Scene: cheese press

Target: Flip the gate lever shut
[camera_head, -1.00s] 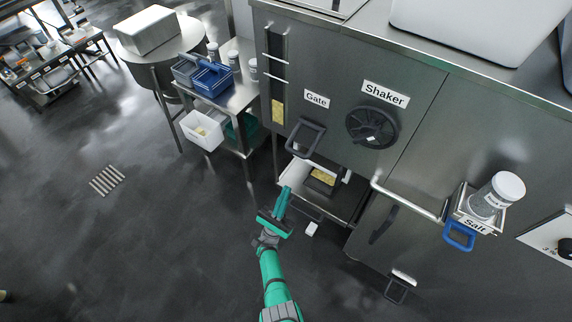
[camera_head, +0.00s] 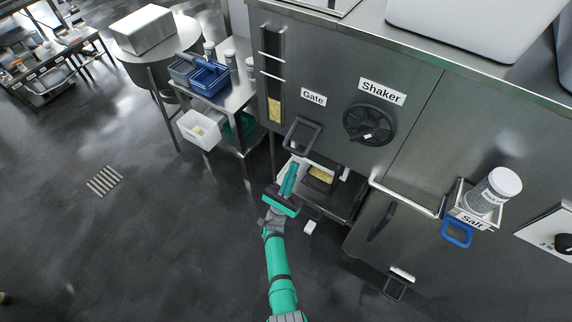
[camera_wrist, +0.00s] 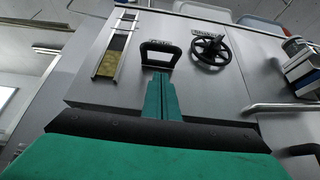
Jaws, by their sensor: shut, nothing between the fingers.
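The gate lever is a dark grey loop handle (camera_head: 315,138) on the steel front of the machine, just under the "Gate" label (camera_head: 313,97). In the wrist view the lever (camera_wrist: 160,45) stands straight ahead of my fingers, with its open loop facing me. My gripper (camera_head: 292,168) is green, with its fingers shut together and empty. Its tips are just below the lever in the head view. In the wrist view the fingertips (camera_wrist: 161,77) come close under the lever's lower end; I cannot tell whether they touch.
A black shaker wheel (camera_head: 370,125) is right of the lever. Below is an open bay with a tray (camera_head: 345,205) and yellow curds. A steel bar handle (camera_head: 403,197) and salt holder (camera_head: 470,219) are further right.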

